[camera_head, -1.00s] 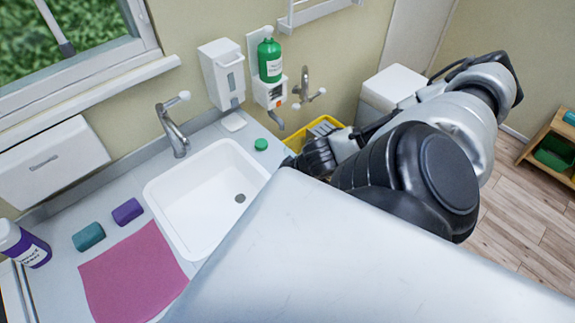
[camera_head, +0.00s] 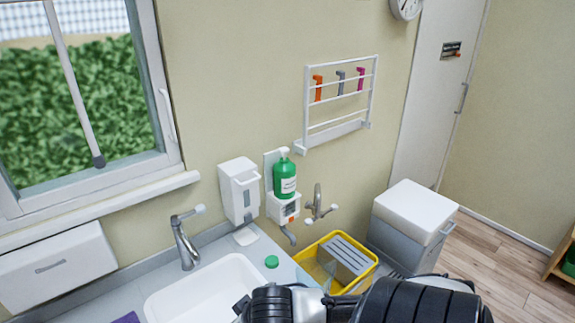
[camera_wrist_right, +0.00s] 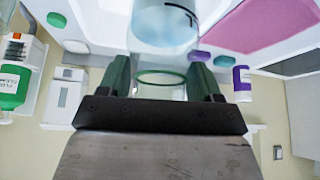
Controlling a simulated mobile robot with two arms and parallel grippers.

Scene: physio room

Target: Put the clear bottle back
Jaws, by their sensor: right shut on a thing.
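In the right wrist view my right gripper (camera_wrist_right: 160,82) is shut on the clear bottle (camera_wrist_right: 165,28). Its clear neck end with a green ring sits between the two dark green fingers. Its pale blue body reaches toward the top edge, in front of the white sink. A green pump bottle (camera_head: 285,178) stands in a white wall holder (camera_head: 283,208). My left gripper is not in view.
A green cap (camera_head: 271,262) lies on the counter right of the sink (camera_head: 205,289). The tap (camera_head: 184,245), a white dispenser (camera_head: 239,190) and a yellow crate (camera_head: 308,253) are close by. A grey bin with a white lid (camera_head: 416,210) stands right.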

